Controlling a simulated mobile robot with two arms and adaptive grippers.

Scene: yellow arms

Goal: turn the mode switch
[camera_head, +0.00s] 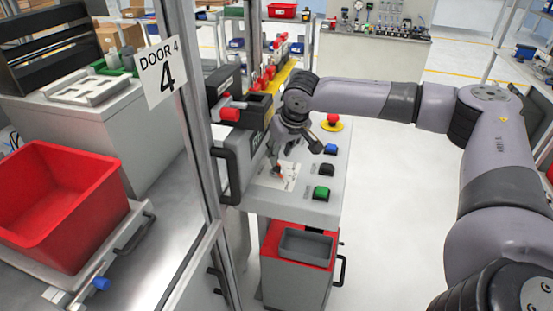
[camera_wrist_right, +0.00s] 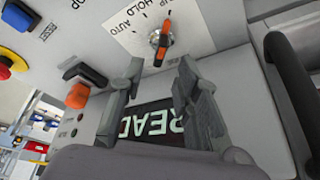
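The mode switch (camera_wrist_right: 161,40) is a small orange-red handle on a round metal base, set on a white label plate (camera_wrist_right: 128,30) with AUTO and HOLD printed on it. I cannot tell which mark its handle points at. In the head view the switch (camera_head: 279,170) shows as a small red handle on the grey console. My right gripper (camera_head: 297,148) is just beyond and above it there. In the right wrist view my right gripper (camera_wrist_right: 160,78) has its two fingers apart, with nothing between them; the switch lies past the fingertips, apart from them. My left gripper is not in view.
The console has blue (camera_head: 330,149), black (camera_head: 326,169) and green (camera_head: 321,193) buttons and a red emergency stop (camera_head: 333,119) on yellow. A lit screen (camera_wrist_right: 150,118) sits behind my fingers. A door frame (camera_head: 200,130) and a black handle (camera_head: 226,175) stand left of the console.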

